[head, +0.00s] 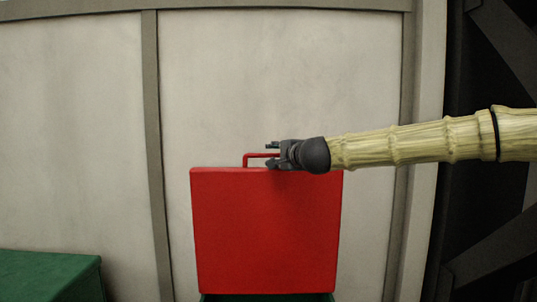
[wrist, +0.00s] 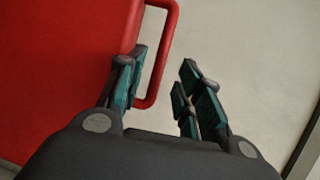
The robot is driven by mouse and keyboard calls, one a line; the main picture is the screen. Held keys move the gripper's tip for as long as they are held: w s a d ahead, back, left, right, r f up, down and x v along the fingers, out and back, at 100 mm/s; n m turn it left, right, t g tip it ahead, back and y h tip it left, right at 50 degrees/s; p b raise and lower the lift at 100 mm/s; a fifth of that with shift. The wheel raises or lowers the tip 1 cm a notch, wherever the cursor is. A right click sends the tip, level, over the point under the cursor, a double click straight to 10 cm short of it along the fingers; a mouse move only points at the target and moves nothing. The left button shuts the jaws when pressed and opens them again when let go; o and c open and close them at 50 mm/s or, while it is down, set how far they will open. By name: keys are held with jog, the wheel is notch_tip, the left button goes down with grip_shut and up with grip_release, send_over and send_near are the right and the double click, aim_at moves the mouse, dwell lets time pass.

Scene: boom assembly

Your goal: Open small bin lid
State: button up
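The small bin's red lid (head: 265,230) stands upright, its red handle (head: 248,157) at the top edge. The dark green rim of the bin (head: 270,297) shows just below it, and the rest of the bin is out of view. My gripper (head: 270,156) is at the top of the lid, by the handle. In the wrist view the lid (wrist: 60,70) fills the left side. The handle (wrist: 163,55) reaches between the parted fingers of my gripper (wrist: 165,75), close to the left finger. I cannot tell whether that finger touches it.
A green box-like surface (head: 50,275) stands at the lower left. A pale panelled wall (head: 280,70) with grey strips rises behind the lid. Dark beams (head: 500,240) stand at the right.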

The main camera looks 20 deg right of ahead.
aim_at(269, 155)
jog(key=p+x, duration=0.1)
jog(key=x, duration=0.2)
jog(key=shift+w+a, duration=0.15)
jog(key=shift+w, duration=0.2)
jog(key=shift+w+p, duration=0.5)
jog(key=shift+w, duration=0.25)
jog(key=shift+w+a+f, duration=0.1)
jog(key=shift+w+f, duration=0.1)
jog(key=shift+w, duration=0.15)
jog(key=shift+s, duration=0.1)
grip_shut()
